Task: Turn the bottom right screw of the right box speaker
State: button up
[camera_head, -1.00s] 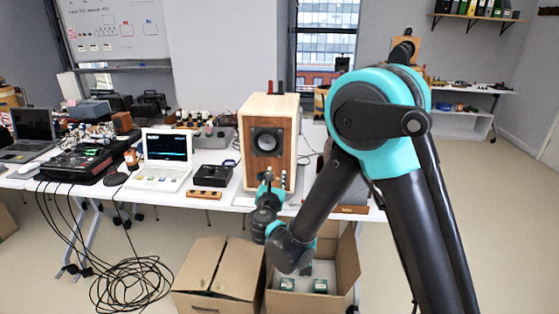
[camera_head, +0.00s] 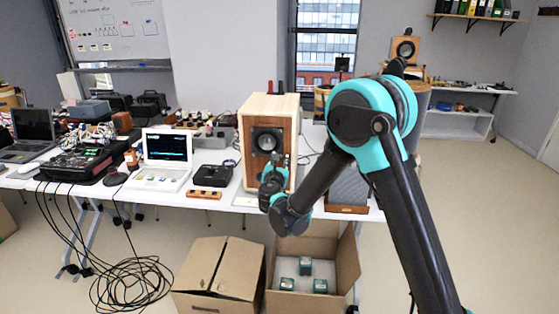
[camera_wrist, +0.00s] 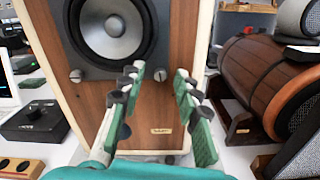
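A wooden box speaker (camera_head: 285,120) with a dark driver stands on the white table. In the wrist view the same speaker (camera_wrist: 180,130) shows its driver and front panel up close. Two screws show below the driver: a bottom left screw (camera_wrist: 76,76) and a bottom right screw (camera_wrist: 160,74). My gripper (camera_wrist: 159,76) is open in front of the speaker's lower front. The bottom right screw appears between its green fingertips. I cannot tell how far the fingertips are from the panel. The gripper is small in the head view (camera_head: 277,161).
A wooden barrel-shaped speaker (camera_wrist: 258,68) is close on the right. A black box (camera_wrist: 36,122) and a wooden strip (camera_wrist: 22,168) are on the left. Another box speaker (camera_head: 405,49) stands far back.

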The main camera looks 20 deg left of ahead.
jog(key=shift+c, duration=0.3)
grip_shut()
jog(key=shift+m, duration=0.3)
jog(key=m, duration=1.9)
dwell(0.4)
